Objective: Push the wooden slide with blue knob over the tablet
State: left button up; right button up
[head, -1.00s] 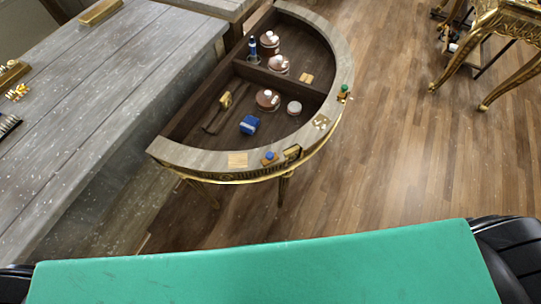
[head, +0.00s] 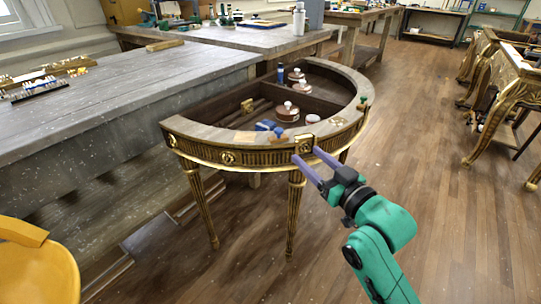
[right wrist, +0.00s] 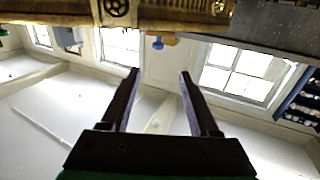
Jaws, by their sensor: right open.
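The wooden slide with a blue knob (head: 279,131) sits on the front rim of the half-round gilt console, small and partly lost against a blue block behind it. Its blue knob (right wrist: 158,44) also shows in the right wrist view, just off the console's gilt edge. The tablet (head: 248,137), a pale wooden plate, lies on the rim to the left of the slide. My right gripper (head: 304,152) is open and empty, its purple fingers at the console's front edge, right of the slide. Whether a finger touches the edge cannot be told. My left gripper is not in view.
The console (head: 205,131) has open compartments holding lidded pots (head: 287,113) and a blue block (head: 265,125). A gilt square ornament (head: 305,144) is beside my fingertips. A grey workbench (head: 90,105) stands left; a yellow stool (head: 35,265) is at lower left.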

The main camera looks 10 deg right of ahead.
aim_at(281, 132)
jog(key=x, duration=1.4)
jog(key=shift+w+f, duration=0.25)
jog(key=shift+w, duration=0.2)
grip_shut()
jog(key=shift+d, duration=0.1)
